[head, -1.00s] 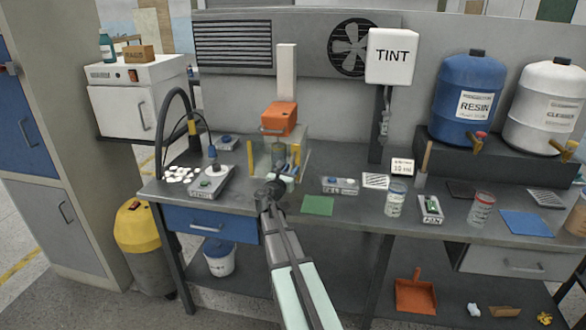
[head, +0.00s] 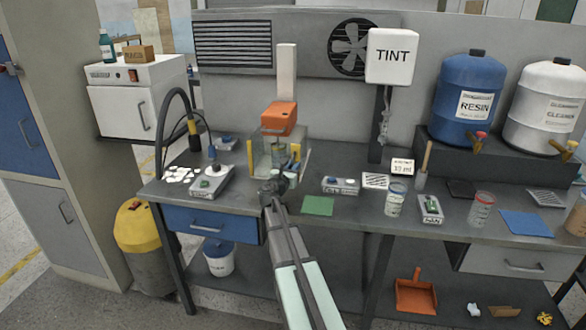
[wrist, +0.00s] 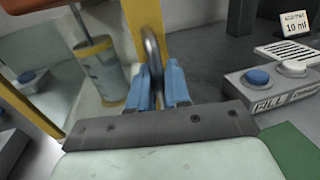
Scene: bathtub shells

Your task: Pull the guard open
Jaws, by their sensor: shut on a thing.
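The guard is a clear panel with yellow edging (wrist: 140,25) in front of the orange-headed machine (head: 278,118) on the bench. A grey loop handle (wrist: 151,45) stands on the guard's yellow edge in the wrist view. My gripper (head: 287,180) is at the machine's front; in the wrist view its blue fingers (wrist: 158,85) are shut on the handle, one on each side. A clear cylinder with yellow bands (wrist: 102,70) stands behind the panel, with a rod above it. In the head view my gripper and arm hide part of the guard's lower front.
A control box with blue and white buttons (head: 340,186) and a green mat (head: 319,206) lie right of my gripper. A grey switch box (head: 211,182) stands to the left. Cups (head: 396,199) and a white TINT box (head: 391,56) are further right.

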